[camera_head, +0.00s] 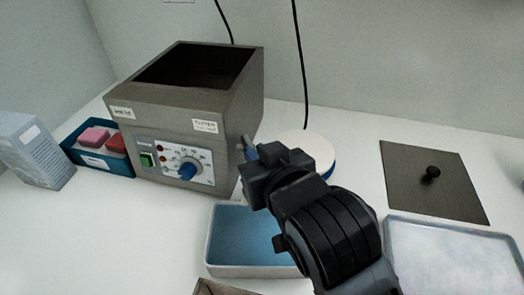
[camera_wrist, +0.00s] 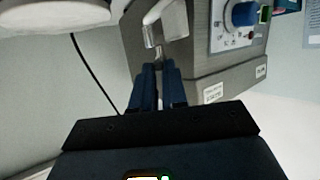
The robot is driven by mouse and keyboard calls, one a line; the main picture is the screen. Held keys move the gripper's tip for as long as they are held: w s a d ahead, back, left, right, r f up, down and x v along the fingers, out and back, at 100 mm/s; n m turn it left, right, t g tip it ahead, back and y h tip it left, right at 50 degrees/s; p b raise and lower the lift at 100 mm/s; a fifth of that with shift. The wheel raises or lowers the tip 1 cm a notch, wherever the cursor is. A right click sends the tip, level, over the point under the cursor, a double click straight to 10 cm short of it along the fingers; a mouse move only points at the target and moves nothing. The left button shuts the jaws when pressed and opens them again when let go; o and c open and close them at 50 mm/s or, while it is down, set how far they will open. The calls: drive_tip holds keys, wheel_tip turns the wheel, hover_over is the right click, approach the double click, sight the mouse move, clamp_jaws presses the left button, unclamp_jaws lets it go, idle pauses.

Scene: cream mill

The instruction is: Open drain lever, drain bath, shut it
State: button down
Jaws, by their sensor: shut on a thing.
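The grey water bath (camera_head: 165,115) stands open-topped at the back left, with a dark interior; its water level cannot be seen. Its front has a green switch and a blue knob. In the wrist view, the bath's side (camera_wrist: 200,50) carries a pale drain spout (camera_wrist: 168,18) and a small metal drain lever (camera_wrist: 150,36). My gripper (camera_head: 250,155) is at the right side of the bath. In the wrist view, its blue fingers (camera_wrist: 157,75) are close together on the drain lever's end. The exact grip is partly hidden by the fingers. No flowing water is visible.
A light-rimmed tray with blue inside (camera_head: 222,268) lies below my gripper, partly hidden by my arm. A round white tub (camera_head: 318,150) stands behind. A grey lid with a black knob (camera_head: 400,180) and a shallow tray (camera_head: 450,262) are at right. Blue box (camera_head: 118,176) at left.

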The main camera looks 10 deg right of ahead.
drive_tip(key=a+m+h, duration=0.2)
drive_tip(key=h, duration=0.1)
drive_tip(key=shift+m+t, duration=0.3)
drive_tip(key=shift+a+m+h+b, duration=0.2)
drive_tip(key=shift+a+m+h, duration=0.2)
drive_tip(key=shift+m+h, duration=0.45)
drive_tip(key=shift+a+m+h+b, duration=0.2)
drive_tip(key=shift+a+m+h, duration=0.2)
drive_tip(key=shift+m+h, duration=0.4)
drive_tip(key=shift+h, duration=0.25)
drive_tip(key=c, duration=1.2)
unclamp_jaws()
drive_tip(key=shift+o, duration=0.2)
drive_tip(key=shift+a, duration=0.1)
